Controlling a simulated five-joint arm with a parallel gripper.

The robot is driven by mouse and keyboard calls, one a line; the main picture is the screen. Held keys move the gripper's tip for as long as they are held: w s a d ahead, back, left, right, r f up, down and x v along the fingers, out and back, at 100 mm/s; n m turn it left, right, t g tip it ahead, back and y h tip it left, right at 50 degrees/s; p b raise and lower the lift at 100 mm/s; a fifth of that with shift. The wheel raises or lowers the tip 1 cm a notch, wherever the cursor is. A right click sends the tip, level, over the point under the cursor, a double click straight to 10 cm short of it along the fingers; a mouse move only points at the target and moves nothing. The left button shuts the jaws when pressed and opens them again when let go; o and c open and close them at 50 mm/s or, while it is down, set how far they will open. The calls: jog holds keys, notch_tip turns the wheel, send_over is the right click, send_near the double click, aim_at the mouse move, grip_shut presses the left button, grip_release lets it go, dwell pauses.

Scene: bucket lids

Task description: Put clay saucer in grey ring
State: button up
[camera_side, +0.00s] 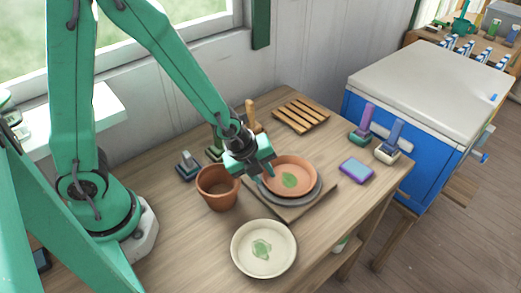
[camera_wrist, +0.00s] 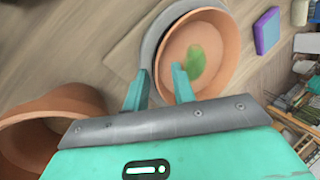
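The clay saucer (camera_side: 308,176) is a round terracotta dish with a green mark on its floor. It lies over the grey ring (camera_side: 304,198), which shows along its front edge; I cannot tell whether it is fully seated. In the wrist view the saucer (camera_wrist: 225,65) covers most of the grey ring (camera_wrist: 151,40), which shows on the left. My gripper (camera_side: 264,178) is at the saucer's left rim. In the wrist view my gripper (camera_wrist: 160,72) has its fingers apart, one outside the rim and one inside, with visible space between them.
The ring is on a square board (camera_side: 289,214). A clay pot (camera_side: 216,189) stands left of my gripper, and a cream dish (camera_side: 248,262) with a green mark lies in front. A purple-blue sponge-like block (camera_side: 356,170) lies right. A slatted wooden rack (camera_side: 300,114) lies behind.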

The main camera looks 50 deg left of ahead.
jog(key=shift+r, duration=0.2)
jog(key=v, duration=1.1)
jog(key=shift+s+r, duration=0.15)
jog(key=shift+r, duration=0.25)
dwell(0.7)
jog(key=s+a+r+n, duration=0.3)
jog(key=a+r+n, duration=0.1)
jog(key=n, duration=0.7)
jog(key=s+a+r+n+t+y, duration=0.1)
jog(key=s+a+r+n, duration=0.3)
jog(key=n, duration=0.8)
notch_tip(320, 180, up, 3)
jog(key=shift+s+a+f, duration=0.1)
jog(key=shift+s+a, duration=0.05)
jog(key=shift+a, duration=0.25)
